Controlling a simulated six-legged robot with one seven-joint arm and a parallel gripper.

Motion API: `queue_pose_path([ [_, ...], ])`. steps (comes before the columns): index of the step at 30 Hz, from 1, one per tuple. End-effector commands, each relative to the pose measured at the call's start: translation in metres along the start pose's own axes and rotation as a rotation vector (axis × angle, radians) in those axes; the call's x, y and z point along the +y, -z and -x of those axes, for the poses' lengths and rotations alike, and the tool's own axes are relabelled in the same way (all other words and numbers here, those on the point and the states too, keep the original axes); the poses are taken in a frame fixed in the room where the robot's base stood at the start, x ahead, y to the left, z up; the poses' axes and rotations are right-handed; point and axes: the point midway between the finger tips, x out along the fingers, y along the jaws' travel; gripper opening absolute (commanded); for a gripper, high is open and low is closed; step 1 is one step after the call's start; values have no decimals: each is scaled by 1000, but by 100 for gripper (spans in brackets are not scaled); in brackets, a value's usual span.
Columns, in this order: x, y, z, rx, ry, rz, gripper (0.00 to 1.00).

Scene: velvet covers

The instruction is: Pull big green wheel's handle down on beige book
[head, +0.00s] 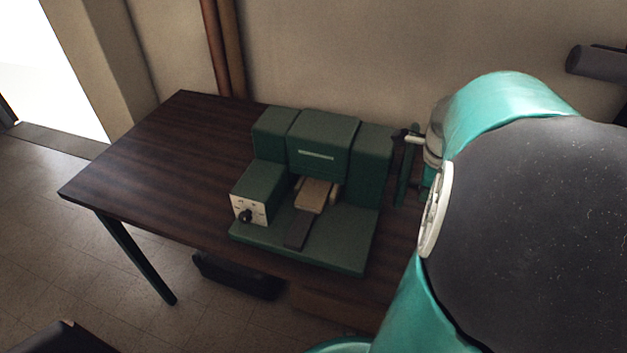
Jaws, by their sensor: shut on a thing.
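A green press machine (325,140) stands on the dark wooden table. A beige book (314,194) lies in its central opening, under the upper block. The big green wheel (402,182) shows nearly edge-on at the machine's right side. Its pale handle (413,140) sticks out near the wheel's top. My gripper (402,135) is at the handle, with small dark fingers shut on it. My teal arm hides much of the gripper and the area right of the wheel.
A dial panel (247,210) is on the machine's left front. A dark brown piece (298,229) lies on the base in front of the book. The table's left part (160,160) is clear. A wall with brown pipes (224,50) stands behind.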

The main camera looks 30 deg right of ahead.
Motion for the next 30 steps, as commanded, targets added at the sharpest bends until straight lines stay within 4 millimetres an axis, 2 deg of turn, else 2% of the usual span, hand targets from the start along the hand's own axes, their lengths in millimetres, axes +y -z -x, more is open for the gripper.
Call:
queue_pose_path([
  [23,7,0,-13,0,-7,0,4],
  [30,10,0,-24,0,-7,0,4],
])
